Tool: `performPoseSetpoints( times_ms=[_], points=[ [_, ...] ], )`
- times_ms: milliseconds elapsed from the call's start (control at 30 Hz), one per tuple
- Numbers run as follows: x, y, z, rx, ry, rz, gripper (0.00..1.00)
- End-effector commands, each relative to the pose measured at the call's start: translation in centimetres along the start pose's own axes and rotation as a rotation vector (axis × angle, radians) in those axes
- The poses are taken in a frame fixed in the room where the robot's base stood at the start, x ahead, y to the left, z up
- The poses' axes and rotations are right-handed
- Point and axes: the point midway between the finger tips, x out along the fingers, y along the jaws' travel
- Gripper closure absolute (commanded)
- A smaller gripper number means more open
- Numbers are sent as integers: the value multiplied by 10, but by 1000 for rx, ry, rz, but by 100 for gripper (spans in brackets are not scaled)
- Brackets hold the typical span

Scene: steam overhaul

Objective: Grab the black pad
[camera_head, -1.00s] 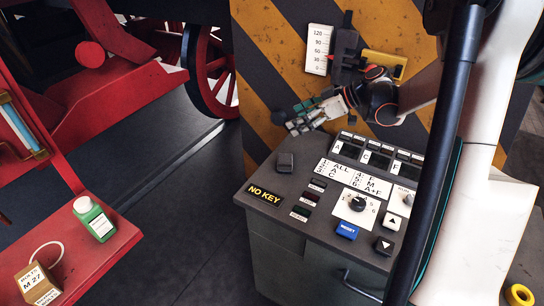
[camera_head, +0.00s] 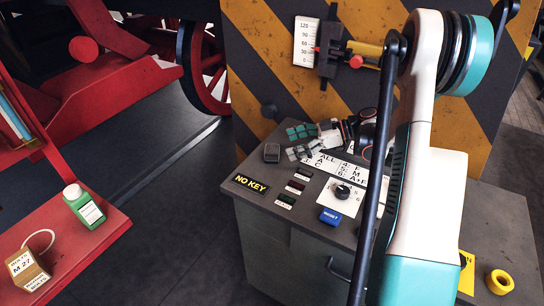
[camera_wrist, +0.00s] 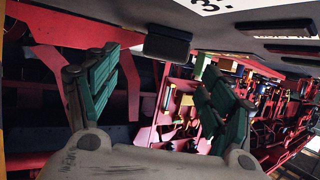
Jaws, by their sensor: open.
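The black pad (camera_head: 271,153) is a small dark block on the grey top of the control console (camera_head: 240,166), near its back left corner. It also shows in the wrist view as a dark rounded block (camera_wrist: 167,45) near the top, between the directions of my two fingers. My gripper (camera_head: 301,142) is open and empty, with green-padded fingers spread. It is low over the console's back, just right of the pad, with its fingers pointing left towards it. In the wrist view my gripper (camera_wrist: 165,78) has nothing between its fingers.
Labelled windows, a rotary knob (camera_head: 342,191) and a blue button (camera_head: 330,217) are right of and in front of the pad. A striped wall (camera_head: 262,50) with a gauge stands close behind. A green bottle (camera_head: 83,206) and a box (camera_head: 27,270) stand on the red ledge at left.

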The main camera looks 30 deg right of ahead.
Motion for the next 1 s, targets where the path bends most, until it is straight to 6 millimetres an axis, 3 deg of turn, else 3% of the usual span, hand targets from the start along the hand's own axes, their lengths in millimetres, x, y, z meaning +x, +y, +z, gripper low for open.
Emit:
performPoseSetpoints(
  times_ms=[267, 600, 833, 1000],
  points=[
    [16, -1, 0, 0, 0, -1, 25],
    [59, -6, -2, 0, 0, -1, 25],
    [61, -6, -3, 1, 0, 0, 25],
    [61, -6, -3, 1, 0, 0, 61]
  ],
)
